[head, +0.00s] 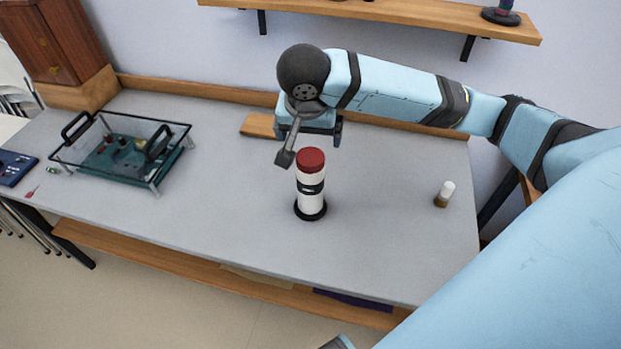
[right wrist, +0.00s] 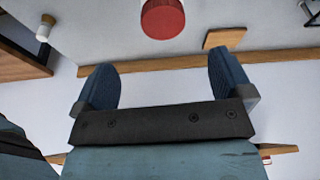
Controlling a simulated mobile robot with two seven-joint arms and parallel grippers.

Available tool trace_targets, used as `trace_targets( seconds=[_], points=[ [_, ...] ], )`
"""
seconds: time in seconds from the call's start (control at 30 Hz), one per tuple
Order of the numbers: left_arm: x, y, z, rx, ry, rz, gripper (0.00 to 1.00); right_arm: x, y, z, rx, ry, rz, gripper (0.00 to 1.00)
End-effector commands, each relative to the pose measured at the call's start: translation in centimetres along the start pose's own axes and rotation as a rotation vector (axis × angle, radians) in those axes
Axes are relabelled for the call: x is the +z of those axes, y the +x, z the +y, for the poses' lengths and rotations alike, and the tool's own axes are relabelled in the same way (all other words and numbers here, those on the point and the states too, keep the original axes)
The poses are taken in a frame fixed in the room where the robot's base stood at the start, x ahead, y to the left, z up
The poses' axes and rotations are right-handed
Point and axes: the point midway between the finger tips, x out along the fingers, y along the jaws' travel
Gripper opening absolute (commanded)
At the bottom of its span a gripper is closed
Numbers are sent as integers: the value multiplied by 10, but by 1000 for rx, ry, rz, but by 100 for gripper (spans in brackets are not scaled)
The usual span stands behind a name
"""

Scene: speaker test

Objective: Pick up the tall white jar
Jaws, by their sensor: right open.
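The tall white jar (head: 312,193) stands upright on the grey table, with a red lid, a dark band and a black base. My right gripper (head: 311,146) is open and empty behind and above the jar, near its lid. In the right wrist view the jar's red lid (right wrist: 162,18) shows at the top edge, beyond the spread fingers of the right gripper (right wrist: 162,76); nothing is between them. The rest of the jar is out of that view. My left gripper is not in view.
A small white-and-brown bottle (head: 446,193) stands at the right of the grey table (head: 220,215). A wooden block (head: 256,125) lies behind the jar. A glass-sided tray with black handles (head: 177,162) sits at the left. The table around the jar is clear.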

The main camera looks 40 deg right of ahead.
Motion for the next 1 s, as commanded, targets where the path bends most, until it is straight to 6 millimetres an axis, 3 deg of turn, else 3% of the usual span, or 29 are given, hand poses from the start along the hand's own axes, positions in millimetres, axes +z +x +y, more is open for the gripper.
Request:
trace_targets(
  seconds=[0.1,0.3,0.57,0.8,1.0],
  points=[
    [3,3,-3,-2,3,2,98,1,27,1,5,0,-2,98],
    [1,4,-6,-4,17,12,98,1,62,0,1,-1,-2,98],
    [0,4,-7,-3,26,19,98,1,82,-1,0,-2,-1,98],
    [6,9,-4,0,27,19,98,2,117,-3,-1,-1,0,98],
    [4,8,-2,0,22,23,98,2,125,-4,-3,-2,0,98]
  ],
)
